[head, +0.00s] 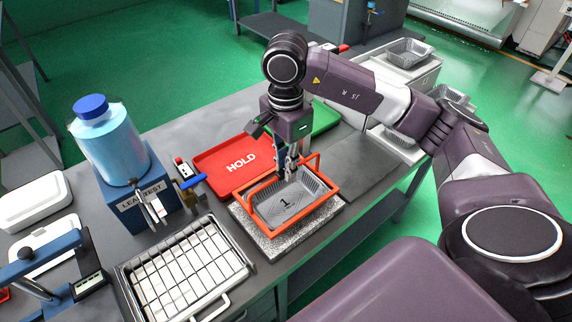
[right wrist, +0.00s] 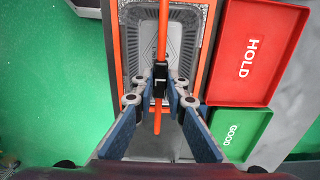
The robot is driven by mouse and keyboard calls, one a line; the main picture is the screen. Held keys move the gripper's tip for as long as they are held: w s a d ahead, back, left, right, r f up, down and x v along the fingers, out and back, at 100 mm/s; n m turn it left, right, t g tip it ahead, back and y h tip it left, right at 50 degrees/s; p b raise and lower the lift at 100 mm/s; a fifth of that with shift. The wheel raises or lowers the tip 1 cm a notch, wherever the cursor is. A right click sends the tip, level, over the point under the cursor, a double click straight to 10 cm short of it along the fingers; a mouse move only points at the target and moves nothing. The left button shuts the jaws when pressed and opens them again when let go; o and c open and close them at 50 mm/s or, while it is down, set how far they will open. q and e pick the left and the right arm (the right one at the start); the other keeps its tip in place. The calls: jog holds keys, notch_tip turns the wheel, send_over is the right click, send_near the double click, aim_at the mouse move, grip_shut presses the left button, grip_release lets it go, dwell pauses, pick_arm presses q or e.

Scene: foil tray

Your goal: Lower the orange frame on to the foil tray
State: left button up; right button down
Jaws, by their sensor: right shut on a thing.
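The orange frame (head: 304,215) is a rectangular rim with a raised handle. In the head view it surrounds the grey foil tray (head: 285,203), which is marked 1. I cannot tell whether the rim touches the tray's edge or hangs just above it. My right gripper (head: 291,172) points down and is shut on the frame's handle. In the right wrist view the handle (right wrist: 163,35) runs between the fingertips of the gripper (right wrist: 160,84), with the foil tray (right wrist: 133,50) beneath. The fingers hide part of the tray. My left gripper is not in view.
A speckled stone slab (head: 270,246) lies under the tray. A red HOLD tray (head: 215,160) and a green tray (head: 325,116) are behind it. A wire rack (head: 185,270) stands front left, and a leak tester (head: 112,150) with a blue cylinder stands further left. Bare table lies to the right.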

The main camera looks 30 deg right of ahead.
jog(key=c, duration=1.8)
grip_release()
jog(key=shift+c, duration=0.2)
notch_tip(320, 180, up, 12)
jog(key=shift+f, duration=0.1)
